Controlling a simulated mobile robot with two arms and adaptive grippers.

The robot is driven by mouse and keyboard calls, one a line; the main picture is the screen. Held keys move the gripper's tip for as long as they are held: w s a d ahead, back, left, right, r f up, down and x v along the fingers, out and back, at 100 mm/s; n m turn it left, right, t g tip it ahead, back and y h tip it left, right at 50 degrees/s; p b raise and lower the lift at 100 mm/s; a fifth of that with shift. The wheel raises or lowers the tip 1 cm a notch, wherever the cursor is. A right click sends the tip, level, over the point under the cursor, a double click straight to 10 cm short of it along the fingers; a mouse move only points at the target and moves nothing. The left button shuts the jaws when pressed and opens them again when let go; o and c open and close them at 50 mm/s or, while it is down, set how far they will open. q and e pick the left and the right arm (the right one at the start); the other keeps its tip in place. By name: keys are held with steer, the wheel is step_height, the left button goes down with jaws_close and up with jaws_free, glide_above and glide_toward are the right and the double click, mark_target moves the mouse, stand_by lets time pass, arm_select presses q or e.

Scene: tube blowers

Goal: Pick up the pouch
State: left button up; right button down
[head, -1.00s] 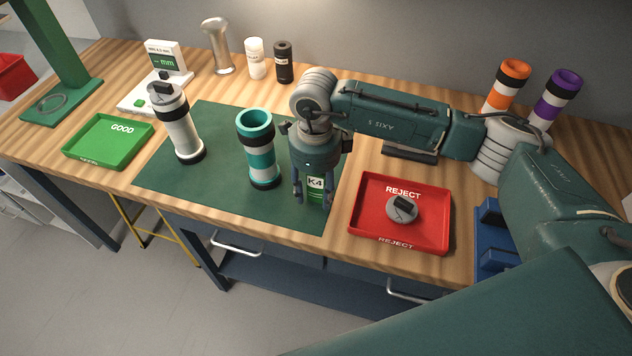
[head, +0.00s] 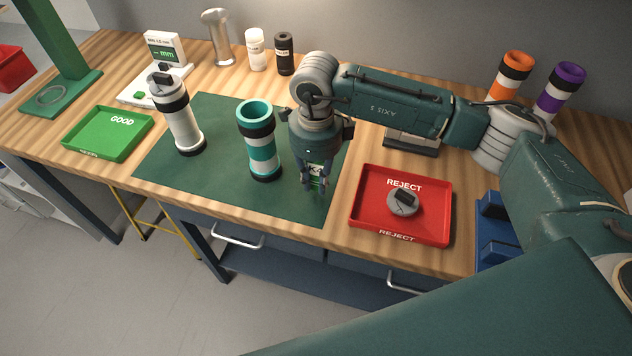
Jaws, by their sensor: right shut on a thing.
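The pouch (head: 316,171) is a small green and white packet marked K4, at the right front of the dark green mat (head: 215,185). My right gripper (head: 315,188) points down over it and is shut on it, with the fingers in front of and beside the pouch. The gripper hides much of the pouch, and I cannot tell whether it is clear of the mat. My left gripper is not in view.
A teal banded tube (head: 261,143) stands left of my right gripper, and a white tube (head: 182,125) farther left. A red REJECT tray (head: 368,222) holding a grey disc lies to the right. A green GOOD tray (head: 85,142) is at the left.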

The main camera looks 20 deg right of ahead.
step_height(320, 180, up, 19)
steer(key=b, duration=0.3)
steer(key=shift+f+b, duration=0.15)
steer(key=shift+b, duration=0.25)
